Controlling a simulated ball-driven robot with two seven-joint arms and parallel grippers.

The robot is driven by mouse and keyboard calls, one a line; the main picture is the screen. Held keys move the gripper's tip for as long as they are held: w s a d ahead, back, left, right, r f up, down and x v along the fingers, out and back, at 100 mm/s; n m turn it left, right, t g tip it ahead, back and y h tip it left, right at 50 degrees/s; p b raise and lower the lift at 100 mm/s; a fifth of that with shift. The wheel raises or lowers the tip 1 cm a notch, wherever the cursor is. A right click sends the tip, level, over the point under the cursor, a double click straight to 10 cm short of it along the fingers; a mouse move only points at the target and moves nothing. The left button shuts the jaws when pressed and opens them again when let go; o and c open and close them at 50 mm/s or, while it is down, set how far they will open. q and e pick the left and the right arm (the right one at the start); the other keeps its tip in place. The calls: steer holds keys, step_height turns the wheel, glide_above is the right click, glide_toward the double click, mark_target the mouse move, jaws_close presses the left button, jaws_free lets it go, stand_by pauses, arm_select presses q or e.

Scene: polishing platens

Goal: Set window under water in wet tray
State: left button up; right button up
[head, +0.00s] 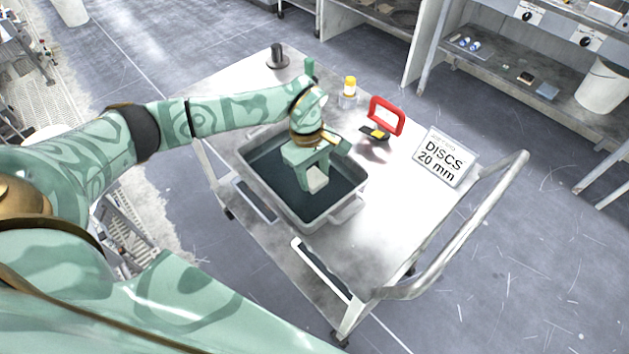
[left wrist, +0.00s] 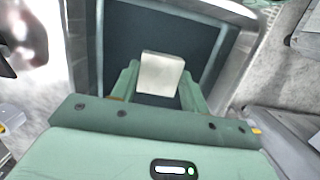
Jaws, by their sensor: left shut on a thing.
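The wet tray (head: 349,209) is a grey rectangular tub with dark water in it, standing on the cart top. Its rim and dark inside also show in the left wrist view (left wrist: 84,50). My left gripper (head: 312,183) reaches down over the tray. It is shut on a pale, whitish block-like window (head: 318,180), which shows between the fingers in the left wrist view (left wrist: 161,73). The window appears over the dark water; I cannot tell whether it touches the surface. My right gripper is not in view.
On the cart top (head: 385,200) stand a yellow-capped bottle (head: 348,92), a red frame-shaped thing (head: 386,115), a dark cylinder (head: 278,57) and a sign reading "DISCS 20 mm" (head: 445,157). A metal rail (head: 470,225) edges the cart's right side. The cart's front right is clear.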

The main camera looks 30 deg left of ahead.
mark_target(313, 174)
arm_select(q)
steer(key=shift+w+a+f, duration=0.1)
steer(key=shift+w+f, duration=0.1)
steer(key=shift+f, duration=0.1)
step_height(313, 174, down, 2)
steer(key=shift+f+b, duration=0.25)
steer(key=shift+b, duration=0.1)
steer(key=shift+w+f, duration=0.1)
steer(key=shift+f, duration=0.3)
steer(key=o, duration=1)
steer(key=shift+o, duration=0.2)
